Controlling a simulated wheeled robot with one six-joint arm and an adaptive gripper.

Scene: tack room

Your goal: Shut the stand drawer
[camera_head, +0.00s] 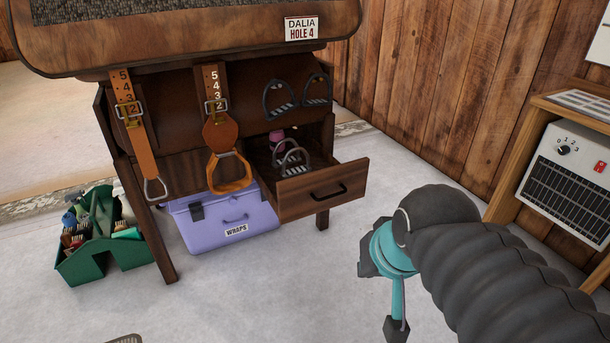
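The stand drawer (324,190) is pulled out of the dark wooden stand (184,166), on its right side. Inside the drawer lie a metal stirrup (291,158) and a pink item (276,136). My gripper (396,322) is at the lower middle right, in front and to the right of the drawer, apart from it. It is seen partly from behind, and only one dark fingertip shows clearly, so its opening cannot be judged.
Leather straps (140,145), one with an orange stirrup (229,172), hang before the stand. A purple box (224,216) sits beneath it. A green tote (100,244) stands at left. A heater (568,172) in a wooden frame is at right. The floor before the drawer is clear.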

